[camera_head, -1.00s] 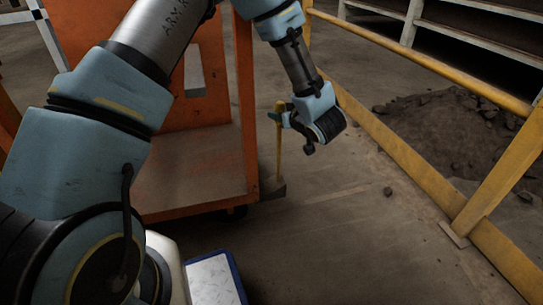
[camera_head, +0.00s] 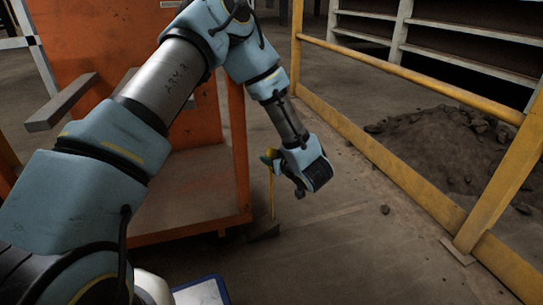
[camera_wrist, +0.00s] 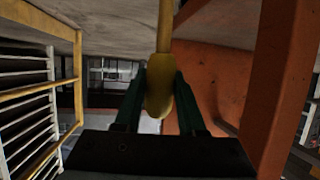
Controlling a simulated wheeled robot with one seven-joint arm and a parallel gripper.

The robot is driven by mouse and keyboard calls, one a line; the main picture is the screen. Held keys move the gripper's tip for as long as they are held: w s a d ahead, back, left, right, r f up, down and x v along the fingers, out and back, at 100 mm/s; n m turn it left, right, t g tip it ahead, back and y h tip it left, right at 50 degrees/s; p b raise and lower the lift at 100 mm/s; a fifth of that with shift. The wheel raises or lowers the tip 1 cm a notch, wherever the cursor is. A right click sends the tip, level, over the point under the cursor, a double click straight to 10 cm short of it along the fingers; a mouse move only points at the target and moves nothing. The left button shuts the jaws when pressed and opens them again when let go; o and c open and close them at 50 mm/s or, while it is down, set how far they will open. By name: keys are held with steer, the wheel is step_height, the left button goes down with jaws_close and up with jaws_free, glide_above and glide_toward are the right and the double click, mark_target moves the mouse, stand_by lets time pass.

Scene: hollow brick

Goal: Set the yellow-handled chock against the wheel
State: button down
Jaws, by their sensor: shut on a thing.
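The chock (camera_head: 265,233) is a dark wedge low beside the near right corner of the orange cart (camera_head: 190,226). Its upright yellow handle (camera_head: 272,198) rises to my gripper (camera_head: 269,157). In the wrist view, the green fingers (camera_wrist: 160,98) are shut on the handle's thick yellow end (camera_wrist: 158,85). A small dark wheel (camera_head: 222,233) shows under the cart's near edge, left of the chock. A gap seems to lie between wheel and chock. I cannot tell whether the chock touches the floor. The wrist view does not show the wedge.
A yellow railing (camera_head: 400,175) runs along the right, with a dark rubble heap (camera_head: 440,150) behind it. A small stone (camera_head: 385,210) lies on the open floor right of the chock. A grey bar (camera_head: 62,103) juts out at the cart's left. White shelving (camera_head: 455,60) stands behind.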

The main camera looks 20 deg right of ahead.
steer(key=c, duration=0.5)
jaws_free()
steer(key=shift+r, duration=0.1)
steer(key=p+v, duration=0.4)
steer(key=v, duration=0.8)
steer(key=shift+s, duration=0.1)
